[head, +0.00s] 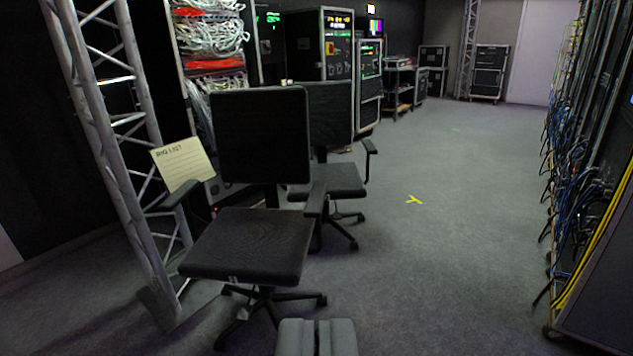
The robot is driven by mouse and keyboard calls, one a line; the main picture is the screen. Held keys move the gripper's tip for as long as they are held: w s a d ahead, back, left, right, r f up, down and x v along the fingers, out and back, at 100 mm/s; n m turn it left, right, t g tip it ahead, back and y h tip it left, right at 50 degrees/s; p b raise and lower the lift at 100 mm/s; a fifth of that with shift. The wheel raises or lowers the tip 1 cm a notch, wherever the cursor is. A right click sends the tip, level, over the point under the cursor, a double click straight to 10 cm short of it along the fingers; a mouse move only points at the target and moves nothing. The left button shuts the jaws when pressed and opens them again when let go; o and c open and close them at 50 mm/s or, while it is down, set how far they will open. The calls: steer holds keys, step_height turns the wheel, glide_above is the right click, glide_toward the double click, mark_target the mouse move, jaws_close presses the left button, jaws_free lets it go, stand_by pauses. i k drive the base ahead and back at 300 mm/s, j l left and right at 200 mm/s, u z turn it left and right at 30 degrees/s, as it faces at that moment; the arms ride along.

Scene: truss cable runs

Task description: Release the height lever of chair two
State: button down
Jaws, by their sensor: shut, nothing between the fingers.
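Two black office chairs stand ahead of me. The nearer chair (247,245) faces me, with its backrest upright and its armrests out to the sides. The farther chair (335,180) stands behind it and to the right, partly hidden by the nearer one. I cannot tell from any label which is chair two. No height lever can be made out clearly under either seat. My gripper (316,322) is shut and empty at the bottom centre, in front of the nearer chair and to the right of its wheeled base.
A truss tower (125,150) with a paper rig list (182,163) stands at the left. A cable-filled rack (590,170) lines the right. Flight cases (325,45) stand behind the chairs. The grey floor (450,260) right of centre is open, with a yellow tape mark (413,200).

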mark_target(338, 216)
steer(key=i+l, duration=0.15)
steer(key=i, duration=0.35)
steer(key=i+l+u, duration=0.1)
steer(key=i, duration=0.35)
steer(key=i+l, duration=0.25)
steer(key=i, duration=0.25)
steer(key=i+l, duration=0.2)
steer(key=i, duration=0.25)
steer(key=i+l+u, duration=0.1)
steer(key=i, duration=0.4)
steer(key=i+l, duration=0.35)
steer(key=i+u, duration=0.05)
steer(key=i, duration=0.05)
